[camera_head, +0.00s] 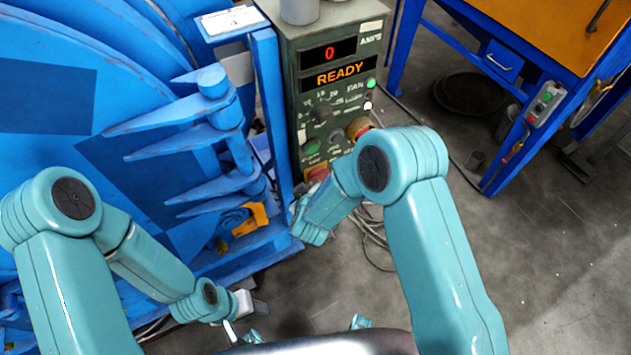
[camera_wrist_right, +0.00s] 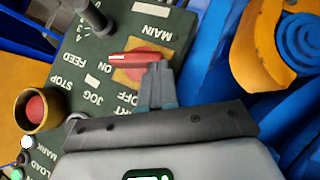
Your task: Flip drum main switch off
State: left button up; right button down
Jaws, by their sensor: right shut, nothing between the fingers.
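The main switch (camera_wrist_right: 138,58) is a red handle on a yellow plate, low on the green control panel (camera_wrist_right: 185,32). In the right wrist view its white-marked end points left, on the ON side. In the head view the switch (camera_head: 317,173) is partly hidden by my right arm. My right gripper (camera_wrist_right: 156,72) is shut and empty. Its fingertips are at the right end of the handle; I cannot tell whether they touch it. My left gripper (camera_head: 240,330) is low in the head view, away from the panel, partly cut off by my own body.
The panel display (camera_head: 340,75) reads READY, with a 0 above. A red button (camera_wrist_right: 38,108) in a yellow collar is near the switch. Blue drum machinery (camera_head: 60,100) stands at the left. A blue-framed orange table (camera_head: 550,30) is at the right. Cables (camera_head: 372,240) lie on the floor.

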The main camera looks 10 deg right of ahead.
jog(key=f+n+t+h+b, duration=0.1)
jog(key=b, duration=0.1)
jog(key=f+n+t+h+b, duration=0.2)
jog(key=b, duration=0.1)
jog(key=f+n+t+h+b, duration=0.1)
jog(key=h+b, duration=0.1)
jog(key=b, duration=0.1)
jog(key=shift+w+d+f+n, duration=0.1)
jog(key=shift+d+f+n, duration=0.15)
jog(key=shift+f+n, duration=0.15)
jog(key=shift+d+f, duration=0.1)
dwell(0.4)
dwell(0.6)
